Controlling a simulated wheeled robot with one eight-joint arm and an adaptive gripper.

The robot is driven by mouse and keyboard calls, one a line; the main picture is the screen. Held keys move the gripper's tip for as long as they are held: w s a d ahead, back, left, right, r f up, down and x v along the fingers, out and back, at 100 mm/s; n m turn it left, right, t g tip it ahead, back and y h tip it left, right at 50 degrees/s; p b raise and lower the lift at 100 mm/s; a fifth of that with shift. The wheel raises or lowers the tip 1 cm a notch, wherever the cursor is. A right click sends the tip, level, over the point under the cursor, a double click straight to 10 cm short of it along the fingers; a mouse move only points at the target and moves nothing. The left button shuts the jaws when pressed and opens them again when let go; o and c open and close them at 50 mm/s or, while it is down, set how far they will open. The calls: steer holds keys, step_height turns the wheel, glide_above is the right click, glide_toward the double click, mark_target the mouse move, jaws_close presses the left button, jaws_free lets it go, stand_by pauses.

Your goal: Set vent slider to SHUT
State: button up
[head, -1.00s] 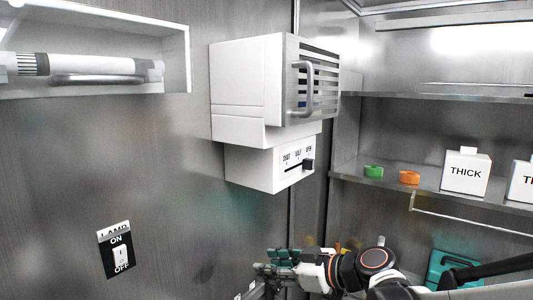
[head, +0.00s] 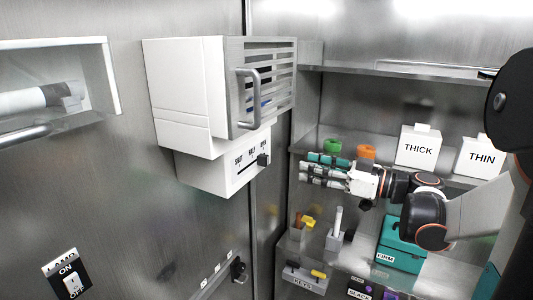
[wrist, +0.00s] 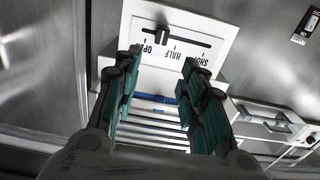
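The vent slider is a black knob (head: 263,159) in a dark slot on the white panel (head: 205,175) under the vent box (head: 182,95). The panel is marked SHUT, HALF and OPEN, and the knob stands at the OPEN end, the right end in the head view. In the wrist view the panel is upside down, with the knob (wrist: 162,37) by OPEN and SHUT to the right. My gripper (head: 312,167) has green-padded fingers, spread apart and empty, right of the panel in the head view. In the wrist view my gripper (wrist: 160,62) points at the panel, apart from the knob.
The vent's slatted front has a grey handle (head: 249,98) above the panel. Shelves at right hold THICK (head: 418,148) and THIN (head: 479,158) boxes, a green ring (head: 332,146) and an orange ring (head: 366,152). A teal case (head: 402,245) sits lower. A LAMP switch (head: 70,278) is at lower left.

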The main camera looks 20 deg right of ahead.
mark_target(268, 157)
steer(key=p+x, duration=0.1)
steer(key=x, duration=1.1)
steer(key=shift+w+a+p, duration=0.2)
steer(key=shift+w+p, duration=0.05)
steer(key=shift+p, duration=0.05)
jaws_close()
